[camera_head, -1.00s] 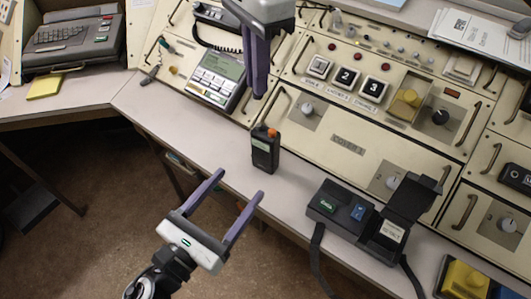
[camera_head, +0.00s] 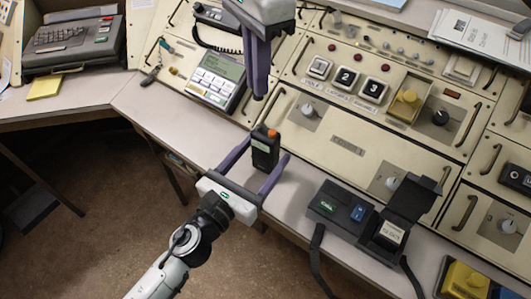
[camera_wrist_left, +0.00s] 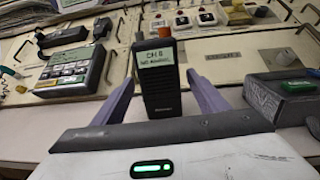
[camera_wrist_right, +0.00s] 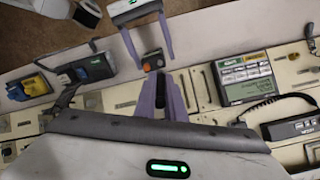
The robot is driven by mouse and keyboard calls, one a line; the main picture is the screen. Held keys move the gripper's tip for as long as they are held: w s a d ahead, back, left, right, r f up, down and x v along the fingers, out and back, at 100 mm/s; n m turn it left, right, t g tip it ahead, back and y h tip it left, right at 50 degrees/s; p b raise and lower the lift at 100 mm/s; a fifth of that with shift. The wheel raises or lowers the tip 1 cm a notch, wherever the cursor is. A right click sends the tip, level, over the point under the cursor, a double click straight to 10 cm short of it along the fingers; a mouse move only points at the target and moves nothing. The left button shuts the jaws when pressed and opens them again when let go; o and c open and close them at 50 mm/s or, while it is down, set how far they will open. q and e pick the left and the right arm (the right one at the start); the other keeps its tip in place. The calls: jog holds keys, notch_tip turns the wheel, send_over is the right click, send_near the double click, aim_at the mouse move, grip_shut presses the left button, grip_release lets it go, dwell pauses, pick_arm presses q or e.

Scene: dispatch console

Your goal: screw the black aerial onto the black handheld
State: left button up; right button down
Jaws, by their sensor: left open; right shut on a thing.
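The black handheld (camera_head: 265,153) stands upright on the desk ledge, with an orange knob on top. In the left wrist view the handheld (camera_wrist_left: 159,75) shows its lit screen. My left gripper (camera_head: 266,151) is open, its fingers on either side of the handheld, with gaps still showing in the left wrist view. My right gripper (camera_head: 258,96) points down, above and slightly behind the handheld. It is shut on a dark, thin thing, seen between its fingers in the right wrist view, which I take for the black aerial (camera_wrist_right: 160,92).
A black case (camera_head: 340,208) with an open lid and straps lies on the ledge to the right. A desk phone with a screen (camera_head: 218,78) is at the left of the sloped console (camera_head: 345,145). The ledge left of the handheld is clear.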

pick_arm(q)
jog(key=shift+w+d, duration=0.3)
jog(key=shift+w, duration=0.1)
jog(key=c, duration=1.6)
pick_arm(e)
send_over(258, 126)
jog(key=shift+w+f, duration=0.1)
jog(key=shift+f, duration=2.35)
jog(key=shift+f, duration=0.9)
jog(key=shift+f, duration=0.55)
pick_arm(q)
grip_shut()
